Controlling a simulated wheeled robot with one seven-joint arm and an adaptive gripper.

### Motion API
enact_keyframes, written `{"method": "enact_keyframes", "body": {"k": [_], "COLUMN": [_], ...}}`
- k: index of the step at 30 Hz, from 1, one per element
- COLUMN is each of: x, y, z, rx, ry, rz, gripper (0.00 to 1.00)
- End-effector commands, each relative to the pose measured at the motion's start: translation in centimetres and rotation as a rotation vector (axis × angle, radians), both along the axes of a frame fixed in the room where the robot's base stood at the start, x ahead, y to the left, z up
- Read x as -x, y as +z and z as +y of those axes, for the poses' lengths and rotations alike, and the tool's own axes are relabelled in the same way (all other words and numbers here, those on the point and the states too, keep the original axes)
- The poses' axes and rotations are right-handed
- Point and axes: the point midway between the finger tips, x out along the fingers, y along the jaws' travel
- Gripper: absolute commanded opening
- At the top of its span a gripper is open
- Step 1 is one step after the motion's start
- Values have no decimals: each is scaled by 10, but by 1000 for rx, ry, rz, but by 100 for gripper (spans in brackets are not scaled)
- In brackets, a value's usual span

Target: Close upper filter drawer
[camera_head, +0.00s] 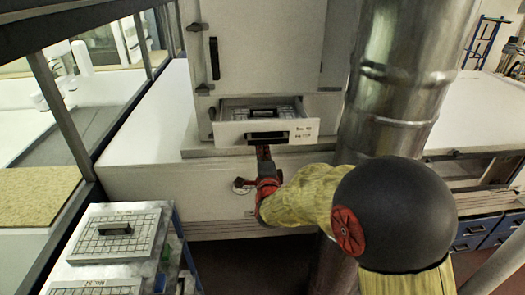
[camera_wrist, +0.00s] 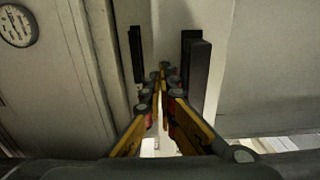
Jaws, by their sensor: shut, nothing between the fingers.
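The upper filter drawer (camera_head: 232,131) is a pale drawer with a dark handle (camera_head: 268,138) and handwriting on its front. It stands pulled out of the white cabinet, and a filter with a grid (camera_head: 258,113) shows inside it. My gripper (camera_head: 263,150) is shut and empty, its fingertips just below or at the drawer's handle in the head view. In the wrist view my gripper's fingers (camera_wrist: 161,75) meet between two dark upright bars, one of them a thick black handle (camera_wrist: 195,75). I cannot tell whether the fingertips touch the drawer front.
A large metal duct (camera_head: 395,80) stands right of the drawer, close to my arm. A cart with grid-topped filters (camera_head: 115,235) is at the lower left. A closed cabinet door (camera_head: 265,45) is above the drawer. A round gauge (camera_wrist: 17,25) shows in the wrist view.

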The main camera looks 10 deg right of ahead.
Motion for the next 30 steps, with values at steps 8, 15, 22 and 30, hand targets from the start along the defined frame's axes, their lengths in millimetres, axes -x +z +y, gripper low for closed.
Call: {"method": "enact_keyframes", "body": {"k": [8, 15, 22, 30], "x": [-12, -53, -102, -146], "y": [-3, -7, -7, -3], "z": [-2, -7, -14, -19], "rx": [-1, -1, -1, -1], "ry": [-1, -1, 0, 0], "rz": [-1, -3, -1, -1], "gripper": [0, 0, 0, 0]}}
